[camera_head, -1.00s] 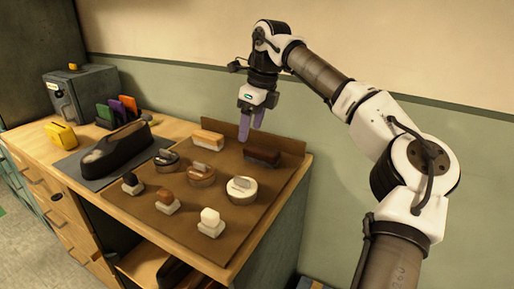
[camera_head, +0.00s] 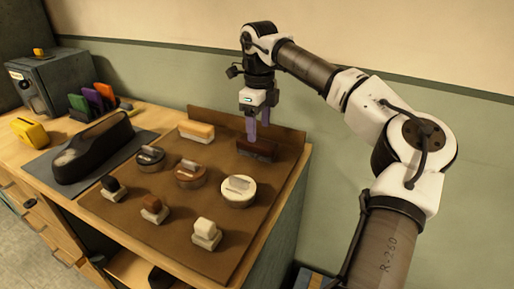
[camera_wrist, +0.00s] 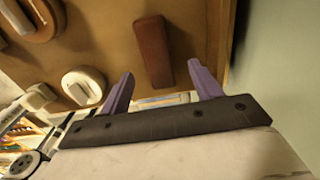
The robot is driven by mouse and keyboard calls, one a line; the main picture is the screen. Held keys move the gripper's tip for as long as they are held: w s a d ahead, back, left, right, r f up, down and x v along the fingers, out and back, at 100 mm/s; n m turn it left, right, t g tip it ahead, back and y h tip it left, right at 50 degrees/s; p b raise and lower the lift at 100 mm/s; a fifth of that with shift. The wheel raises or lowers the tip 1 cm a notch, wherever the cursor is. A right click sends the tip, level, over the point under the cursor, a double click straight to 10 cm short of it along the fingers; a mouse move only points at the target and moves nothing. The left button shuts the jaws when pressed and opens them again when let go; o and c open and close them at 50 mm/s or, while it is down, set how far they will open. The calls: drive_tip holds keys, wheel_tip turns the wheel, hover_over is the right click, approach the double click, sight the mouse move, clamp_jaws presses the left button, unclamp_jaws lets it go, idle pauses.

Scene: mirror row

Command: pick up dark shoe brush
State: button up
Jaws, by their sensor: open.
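The dark shoe brush (camera_head: 256,151) is a long, dark reddish-brown block. It lies at the back right of the brown mat (camera_head: 228,225), near the mat's raised back edge. In the wrist view the brush (camera_wrist: 153,50) points lengthwise away from the gripper, between the lines of the two fingers. My gripper (camera_head: 258,135) points down at the brush, with its purple fingers apart and nothing between them. In the head view the fingers overlap the brush's upper edge; I cannot tell whether they touch it. The fingers also show in the wrist view (camera_wrist: 161,75).
A light-topped brush (camera_head: 196,130) lies to the left. Several round tins, including a white-topped one (camera_head: 238,190), and small daubers (camera_head: 206,233) stand in front. A black shoe (camera_head: 93,148) and yellow object (camera_head: 28,132) are farther left. The wall is close behind.

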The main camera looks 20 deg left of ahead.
sight(257, 143)
drive_tip(key=shift+s+a+f+p, duration=0.1)
drive_tip(key=shift+f+p, duration=0.1)
drive_tip(key=shift+f, duration=1.25)
drive_tip(key=shift+s+a+f+p, duration=0.1)
drive_tip(key=shift+f+p, duration=0.1)
drive_tip(key=shift+f, duration=1.25)
drive_tip(key=c, duration=1.1)
